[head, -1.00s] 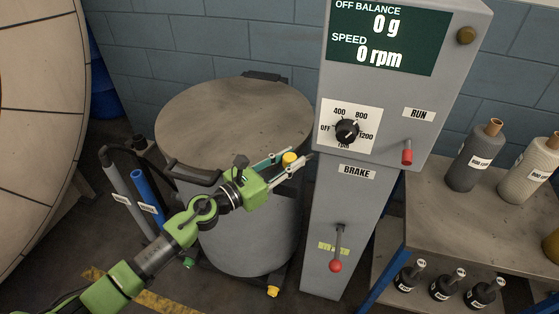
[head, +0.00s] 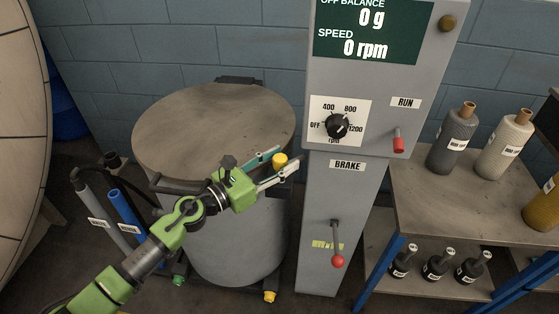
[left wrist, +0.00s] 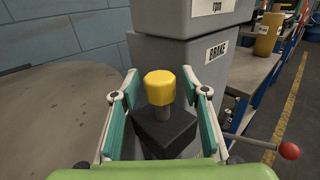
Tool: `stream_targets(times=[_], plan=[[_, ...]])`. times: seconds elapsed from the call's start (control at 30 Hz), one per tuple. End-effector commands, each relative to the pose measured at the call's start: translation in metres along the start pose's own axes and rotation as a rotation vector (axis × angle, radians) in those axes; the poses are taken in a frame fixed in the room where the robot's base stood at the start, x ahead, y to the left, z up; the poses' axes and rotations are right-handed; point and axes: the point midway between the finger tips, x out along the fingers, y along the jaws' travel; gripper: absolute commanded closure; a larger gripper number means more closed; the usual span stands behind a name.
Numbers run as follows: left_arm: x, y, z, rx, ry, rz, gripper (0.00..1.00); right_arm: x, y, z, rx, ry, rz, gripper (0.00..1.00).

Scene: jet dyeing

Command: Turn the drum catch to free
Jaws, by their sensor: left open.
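The drum catch shows as a yellow knob (head: 280,159) on a short grey stem over a dark block, at the right side of the lidded grey drum (head: 215,128). In the left wrist view the yellow knob (left wrist: 160,88) stands between the two fingers. My left gripper (head: 277,163) is open, with one finger on each side of the knob, and gaps show between the fingers and the knob. The left wrist view also shows my left gripper (left wrist: 162,95) open. My right gripper is not in view.
A grey control column (head: 345,190) with dial, red run switch and red-tipped brake lever (head: 337,245) stands close right of the drum. A bench (head: 430,205) with several bottles is further right. Hoses (head: 110,215) stand left of the drum.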

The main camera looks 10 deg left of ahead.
Motion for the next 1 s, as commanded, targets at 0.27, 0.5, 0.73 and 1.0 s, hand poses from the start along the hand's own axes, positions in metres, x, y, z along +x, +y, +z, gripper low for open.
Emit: stream_targets(times=[0.27,0.5,0.73,1.0], plan=[[0.000,0.000,0.001,0.000,-0.001,0.001,0.58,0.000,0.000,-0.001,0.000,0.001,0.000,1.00],[-0.020,0.000,-0.001,-0.002,0.001,0.001,0.58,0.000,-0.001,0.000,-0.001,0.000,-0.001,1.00],[-0.066,0.000,-0.002,-0.003,0.002,0.001,0.58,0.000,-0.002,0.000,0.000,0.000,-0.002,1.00],[-0.107,0.000,-0.001,-0.002,0.002,0.001,0.58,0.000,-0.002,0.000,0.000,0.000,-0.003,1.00]])
